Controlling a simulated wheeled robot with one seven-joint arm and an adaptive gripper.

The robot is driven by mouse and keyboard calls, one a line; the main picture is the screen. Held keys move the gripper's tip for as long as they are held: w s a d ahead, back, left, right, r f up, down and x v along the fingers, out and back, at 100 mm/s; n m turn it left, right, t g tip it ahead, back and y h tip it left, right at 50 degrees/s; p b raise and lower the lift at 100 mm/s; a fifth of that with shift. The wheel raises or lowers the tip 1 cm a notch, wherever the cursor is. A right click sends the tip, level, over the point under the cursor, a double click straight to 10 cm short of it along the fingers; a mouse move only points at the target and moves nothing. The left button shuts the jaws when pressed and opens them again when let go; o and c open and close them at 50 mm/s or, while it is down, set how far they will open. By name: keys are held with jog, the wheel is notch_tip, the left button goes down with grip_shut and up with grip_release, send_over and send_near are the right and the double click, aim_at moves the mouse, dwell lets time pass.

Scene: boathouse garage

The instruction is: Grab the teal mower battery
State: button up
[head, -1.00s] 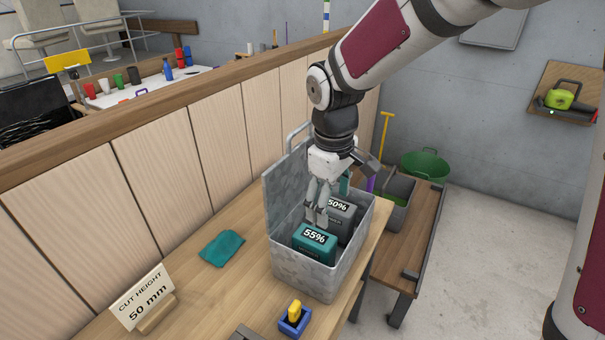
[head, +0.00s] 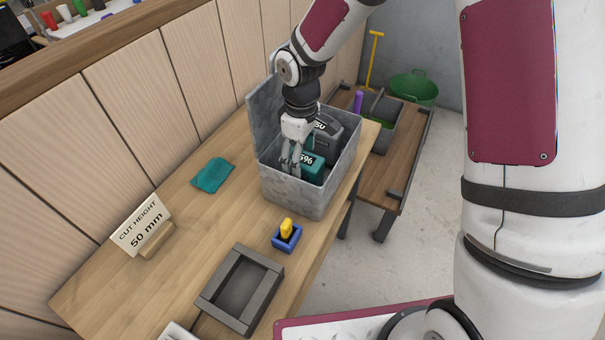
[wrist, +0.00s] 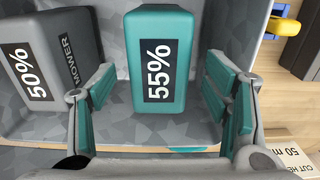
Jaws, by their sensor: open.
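The teal mower battery (head: 313,168), labelled 55% in the wrist view (wrist: 160,65), stands in an open grey metal box (head: 290,192). A grey battery (head: 328,140), marked 50% and MOWER in the wrist view (wrist: 48,62), stands beside it. My gripper (head: 290,165) points down into the box, open and empty. In the head view it hides part of the teal battery's label. In the wrist view its fingers (wrist: 160,95) lie left and right of the teal battery, with gaps on both sides. I cannot tell how deep the fingertips reach.
The box's raised lid stands at its back left. A teal cloth (head: 212,175), a CUT HEIGHT 50 mm sign (head: 142,225), a blue holder with a yellow piece (head: 287,238) and a dark grey tray (head: 240,288) are on the workbench. A lower bench (head: 395,170) is behind.

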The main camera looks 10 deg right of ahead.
jog(key=shift+d+f+p, duration=0.15)
jog(key=shift+f+p, duration=0.35)
jog(key=shift+f, duration=2.05)
grip_shut()
